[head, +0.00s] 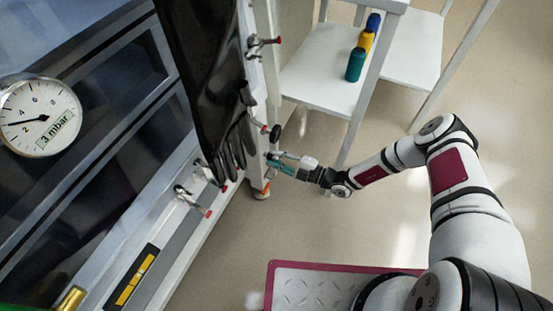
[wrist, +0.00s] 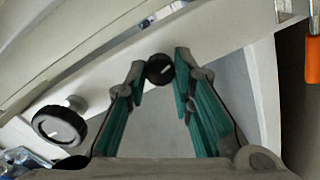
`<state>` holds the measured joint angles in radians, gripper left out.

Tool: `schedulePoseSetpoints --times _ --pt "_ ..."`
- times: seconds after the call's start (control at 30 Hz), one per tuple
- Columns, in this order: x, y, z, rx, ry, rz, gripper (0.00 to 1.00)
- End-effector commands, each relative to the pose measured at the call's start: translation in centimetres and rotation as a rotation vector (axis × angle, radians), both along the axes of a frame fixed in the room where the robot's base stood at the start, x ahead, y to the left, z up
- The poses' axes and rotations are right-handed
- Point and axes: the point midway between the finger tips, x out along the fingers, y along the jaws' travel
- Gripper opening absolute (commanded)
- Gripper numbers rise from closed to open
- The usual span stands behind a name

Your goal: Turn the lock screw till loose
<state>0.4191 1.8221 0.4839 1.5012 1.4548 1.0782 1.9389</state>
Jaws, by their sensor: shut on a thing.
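The lock screw (wrist: 160,69) is a small black round knob with a short white mark on its face, seen in the wrist view at the frame's edge beam. My gripper (wrist: 161,72) has its teal-padded fingertips on either side of the knob and is shut on it. In the head view my gripper (head: 274,163) reaches to the right edge of the glovebox frame, and the lock screw cannot be made out there. A larger black handwheel (wrist: 60,127) sits lower left in the wrist view, apart from my fingers.
Long black gloves (head: 205,80) hang just left of my gripper. Toggle clamps with red tips (head: 262,42) (head: 190,200) line the frame. A pressure gauge (head: 40,117) is at far left.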

Motion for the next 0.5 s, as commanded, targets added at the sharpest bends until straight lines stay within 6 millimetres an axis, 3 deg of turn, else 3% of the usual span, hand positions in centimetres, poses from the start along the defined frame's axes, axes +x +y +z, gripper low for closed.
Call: schedulePoseSetpoints --times 0.5 --pt "0.04 -0.04 -0.09 -0.17 -0.462 -0.002 0.0"
